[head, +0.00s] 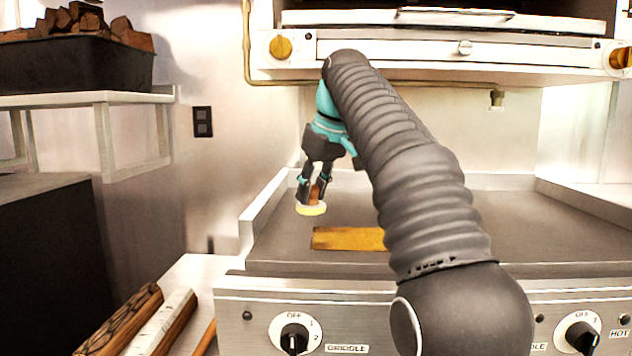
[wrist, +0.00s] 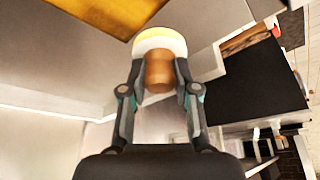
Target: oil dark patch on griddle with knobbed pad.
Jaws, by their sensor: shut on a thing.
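The griddle (head: 500,225) is a flat grey plate with raised side walls. An amber-brown rectangular patch (head: 347,239) lies near its front edge, its right end hidden behind my arm. The patch also shows at the top of the wrist view (wrist: 115,10). My gripper (head: 315,188) is shut on the wooden knob (wrist: 159,72) of the pad. The pad (head: 311,209) is a round disc, white with a pale yellow face, held face down. It is left of and behind the patch in the head view, apart from it and apparently above the plate.
A broiler (head: 390,48) with brass knobs hangs over the back of the griddle. Control knobs (head: 294,338) line the griddle's front panel. Split logs (head: 125,320) lie at the lower left. A black bin of wood (head: 75,65) stands on a shelf at the upper left.

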